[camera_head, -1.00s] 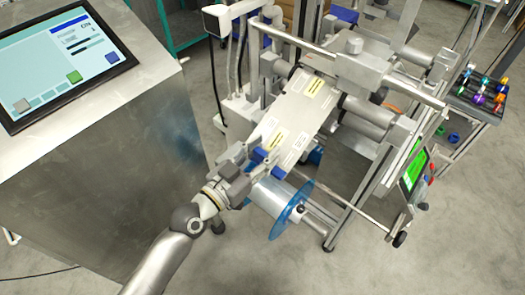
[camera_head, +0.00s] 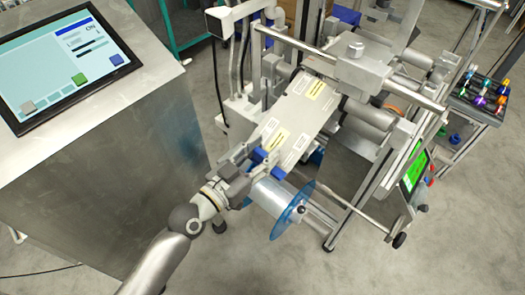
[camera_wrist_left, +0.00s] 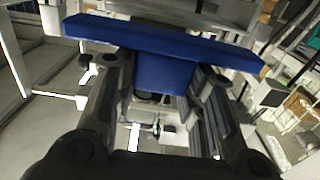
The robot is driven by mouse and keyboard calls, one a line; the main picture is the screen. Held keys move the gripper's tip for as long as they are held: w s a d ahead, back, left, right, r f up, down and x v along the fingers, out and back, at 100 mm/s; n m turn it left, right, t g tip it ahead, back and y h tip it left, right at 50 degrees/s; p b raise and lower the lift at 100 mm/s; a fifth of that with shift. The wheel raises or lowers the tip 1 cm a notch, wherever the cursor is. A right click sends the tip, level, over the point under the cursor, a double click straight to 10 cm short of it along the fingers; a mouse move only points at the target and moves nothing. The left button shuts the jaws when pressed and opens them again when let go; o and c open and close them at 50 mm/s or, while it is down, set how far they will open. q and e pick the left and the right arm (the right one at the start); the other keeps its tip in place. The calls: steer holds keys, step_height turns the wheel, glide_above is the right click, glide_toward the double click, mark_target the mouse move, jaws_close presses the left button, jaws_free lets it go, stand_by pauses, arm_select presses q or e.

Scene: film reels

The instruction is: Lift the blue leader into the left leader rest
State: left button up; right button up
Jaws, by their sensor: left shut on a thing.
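The blue leader (camera_wrist_left: 165,72) fills the upper middle of the left wrist view as a wide blue bar with a stem below it. My left gripper (camera_head: 250,163) is shut on that stem, with a dark finger on either side. In the head view the blue leader (camera_head: 258,156) shows only as small blue patches at the fingertips, by the lower left end of the machine's pale plate (camera_head: 304,100). I cannot tell whether it touches the plate, and I cannot pick out the left leader rest with certainty. My right gripper is not in view.
A film reel with a clear blue flange (camera_head: 291,218) sits just below and right of the gripper. A metal cabinet with a touchscreen (camera_head: 70,60) stands at left. Rollers and frame bars crowd the upper right. A rack of coloured items (camera_head: 483,92) stands far right.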

mark_target(255, 149)
arm_select(q)
steer(key=shift+s+a+r+p, duration=0.1)
steer(key=shift+s+r+p, duration=0.05)
steer(key=shift+r+p, duration=0.15)
steer(key=shift+s+a+r+p, duration=0.1)
steer(key=shift+r+p, duration=0.1)
steer(key=shift+r, duration=0.15)
steer(key=shift+s+a+r+p, duration=0.2)
steer(key=shift+s+r+p, duration=0.1)
steer(key=shift+r+p, duration=0.35)
steer(key=shift+s+a+r+p, duration=0.2)
steer(key=shift+s+r+p, duration=0.1)
steer(key=shift+r+p, duration=0.3)
step_height(255, 149, up, 6)
steer(key=s+a+p, duration=0.2)
steer(key=p, duration=0.3)
steer(key=shift+s+r+p, duration=0.15)
steer(key=shift+s+p, duration=0.15)
steer(key=shift+s, duration=0.1)
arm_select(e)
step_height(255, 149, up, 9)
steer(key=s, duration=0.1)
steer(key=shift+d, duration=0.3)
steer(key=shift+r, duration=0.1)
